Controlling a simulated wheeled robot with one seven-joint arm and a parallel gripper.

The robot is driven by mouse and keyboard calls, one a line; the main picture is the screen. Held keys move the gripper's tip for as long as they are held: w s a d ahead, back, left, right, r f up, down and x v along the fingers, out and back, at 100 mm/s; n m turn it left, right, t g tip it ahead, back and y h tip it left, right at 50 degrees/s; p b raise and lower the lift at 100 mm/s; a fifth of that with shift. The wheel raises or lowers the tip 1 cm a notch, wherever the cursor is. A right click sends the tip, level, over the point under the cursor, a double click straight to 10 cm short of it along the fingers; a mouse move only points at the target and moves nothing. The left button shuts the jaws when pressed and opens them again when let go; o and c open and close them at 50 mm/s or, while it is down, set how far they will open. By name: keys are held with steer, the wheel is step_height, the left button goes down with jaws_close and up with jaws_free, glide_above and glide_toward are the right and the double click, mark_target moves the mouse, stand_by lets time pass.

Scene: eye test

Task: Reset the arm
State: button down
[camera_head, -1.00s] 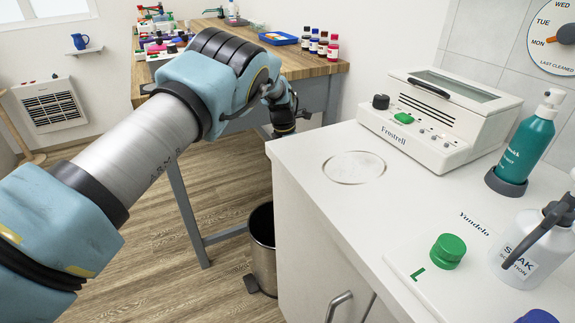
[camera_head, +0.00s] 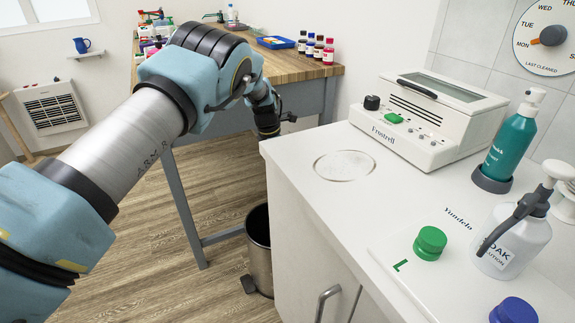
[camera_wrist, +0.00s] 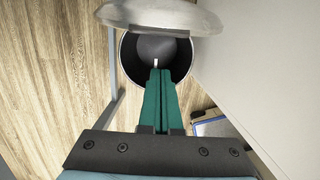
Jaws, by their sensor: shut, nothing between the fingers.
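My arm crosses the left of the head view, over the floor, and bends down at its far end. My gripper (camera_wrist: 160,75) shows in the wrist view as two green fingers pressed together, shut with nothing held. It points toward the open mouth of the bin. In the head view the arm's end is by the left back corner of the white counter, and the fingers cannot be made out. A small white thing shows by the fingertips in the wrist view; I cannot tell what it is.
The metal pedal bin (camera_head: 259,245) stands beside the white cabinet; its lid (camera_wrist: 160,15) is raised. The counter holds a white Frostrell device (camera_head: 425,125), a teal pump bottle (camera_head: 508,148), a white spray bottle (camera_head: 512,245) and a green cap (camera_head: 430,243). A wooden workbench (camera_head: 285,75) stands behind.

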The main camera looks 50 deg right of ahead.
step_height(320, 180, up, 9)
steer(key=d, duration=0.1)
steer(key=shift+b, duration=0.4)
steer(key=shift+f, duration=0.1)
